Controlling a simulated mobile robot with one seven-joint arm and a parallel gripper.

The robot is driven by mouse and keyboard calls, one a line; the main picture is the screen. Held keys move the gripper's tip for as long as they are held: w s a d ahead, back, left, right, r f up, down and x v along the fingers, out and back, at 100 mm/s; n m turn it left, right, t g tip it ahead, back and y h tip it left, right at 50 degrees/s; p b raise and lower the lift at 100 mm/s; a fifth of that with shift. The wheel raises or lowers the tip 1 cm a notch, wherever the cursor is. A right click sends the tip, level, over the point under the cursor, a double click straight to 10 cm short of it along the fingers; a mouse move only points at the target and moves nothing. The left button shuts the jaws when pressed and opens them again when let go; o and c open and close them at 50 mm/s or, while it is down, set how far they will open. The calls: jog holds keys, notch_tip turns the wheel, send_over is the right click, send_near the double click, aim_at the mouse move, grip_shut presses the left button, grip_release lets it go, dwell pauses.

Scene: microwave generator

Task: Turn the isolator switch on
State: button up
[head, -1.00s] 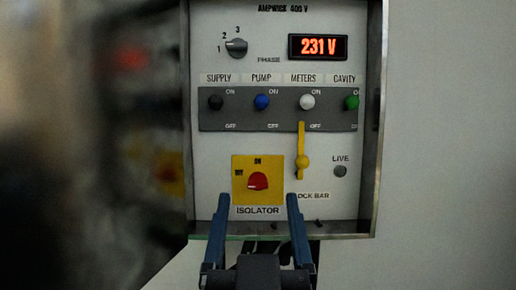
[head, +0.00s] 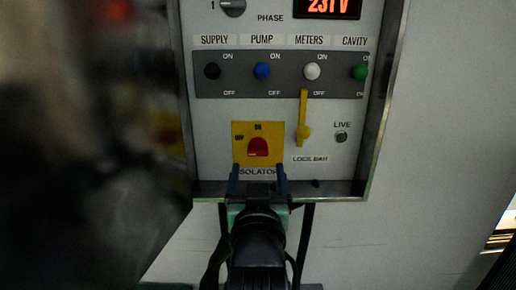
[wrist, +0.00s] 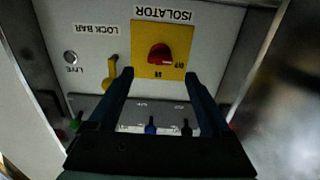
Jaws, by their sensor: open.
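The isolator is a red knob (head: 258,147) on a yellow plate (head: 241,159) marked OFF at left and ON at top. A small pale mark shows at the knob's lower left, on the OFF side. The knob also shows in the wrist view (wrist: 160,52), where the panel appears upside down. My gripper (head: 258,172) is open and empty. In the head view its blue fingertips overlap the plate's lower edge, one to each side, below the knob. In the wrist view the fingertips (wrist: 159,73) lie either side of the plate, apart from the knob. Their distance to the panel is unclear.
The yellow lock bar (head: 303,118) stands upright right of the isolator. Above are black (head: 212,72), blue (head: 262,71), white (head: 312,72) and green (head: 360,72) switches on a grey strip (head: 236,84). A metal rim (head: 376,140) frames the panel. The left side is blurred.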

aim_at(258, 154)
jog(key=shift+w+p, duration=1)
jog(key=shift+w, duration=2.05)
grip_shut()
